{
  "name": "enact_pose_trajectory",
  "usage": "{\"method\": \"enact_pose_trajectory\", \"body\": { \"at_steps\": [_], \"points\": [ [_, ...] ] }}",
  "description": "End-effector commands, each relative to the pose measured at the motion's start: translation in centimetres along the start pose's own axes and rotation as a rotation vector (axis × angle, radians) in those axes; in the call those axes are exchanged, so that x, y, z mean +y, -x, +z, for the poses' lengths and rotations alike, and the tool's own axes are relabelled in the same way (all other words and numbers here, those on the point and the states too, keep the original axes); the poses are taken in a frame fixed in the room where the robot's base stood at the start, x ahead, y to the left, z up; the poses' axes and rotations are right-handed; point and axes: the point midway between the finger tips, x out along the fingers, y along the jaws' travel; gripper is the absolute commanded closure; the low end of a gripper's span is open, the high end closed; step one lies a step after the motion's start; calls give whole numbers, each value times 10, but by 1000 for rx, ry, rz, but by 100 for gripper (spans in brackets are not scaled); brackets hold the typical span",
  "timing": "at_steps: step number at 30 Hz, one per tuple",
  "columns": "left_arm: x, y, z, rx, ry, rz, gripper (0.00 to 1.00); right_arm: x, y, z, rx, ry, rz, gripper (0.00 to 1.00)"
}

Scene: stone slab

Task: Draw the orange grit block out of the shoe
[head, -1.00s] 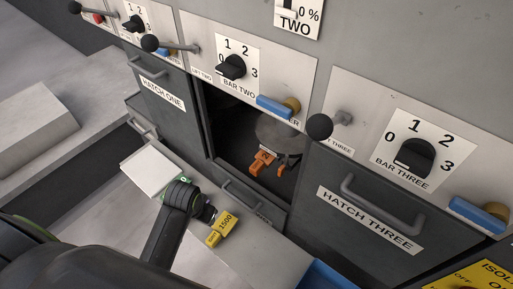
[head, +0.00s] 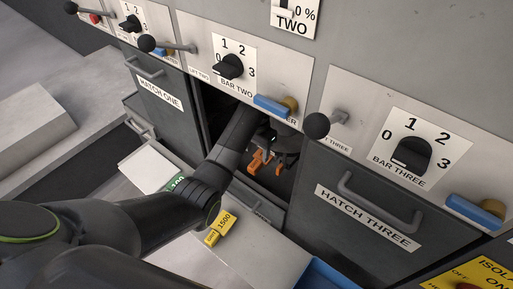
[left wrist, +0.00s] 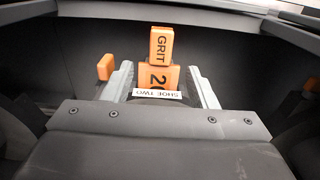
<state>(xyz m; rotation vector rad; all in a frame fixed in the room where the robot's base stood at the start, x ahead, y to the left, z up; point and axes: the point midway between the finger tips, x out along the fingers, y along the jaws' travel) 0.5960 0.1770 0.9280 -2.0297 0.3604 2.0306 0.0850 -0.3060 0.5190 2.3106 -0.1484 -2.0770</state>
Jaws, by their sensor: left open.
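The orange grit block (left wrist: 161,45) stands in the shoe in the left wrist view, its upper part reading GRIT and its lower part showing a 2. The shoe's white SHOE TWO label (left wrist: 158,94) reads upside down in front of it. My left gripper (left wrist: 162,78) is open, one grey finger on each side of the block; I cannot tell whether they touch it. In the head view my left arm reaches into the open hatch two, with the gripper (head: 275,155) beside the orange block (head: 257,162). The arm and gripper hide most of the shoe. My right gripper is not in view.
Another orange piece (left wrist: 105,67) sits left of the fingers. The dark hatch walls close in around the gripper. A yellow 1500 block (head: 219,229) and a white pad (head: 150,168) lie on the ledge outside. Hatch three (head: 365,215) is shut.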

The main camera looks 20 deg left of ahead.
Motion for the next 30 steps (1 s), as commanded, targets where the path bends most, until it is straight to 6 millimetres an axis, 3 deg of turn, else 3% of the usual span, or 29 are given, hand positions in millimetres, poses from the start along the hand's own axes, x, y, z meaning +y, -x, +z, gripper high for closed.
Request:
{"method": "enact_pose_trajectory", "body": {
  "at_steps": [12, 25, 30],
  "points": [
    [0, -58, 1, -2, 2, 0, 47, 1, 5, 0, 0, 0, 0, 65],
    [0, -69, 1, 0, 1, 0, 47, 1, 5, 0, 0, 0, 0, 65],
    [0, -68, 1, 0, 2, 0, 68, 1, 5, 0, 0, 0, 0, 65]
  ]
}}
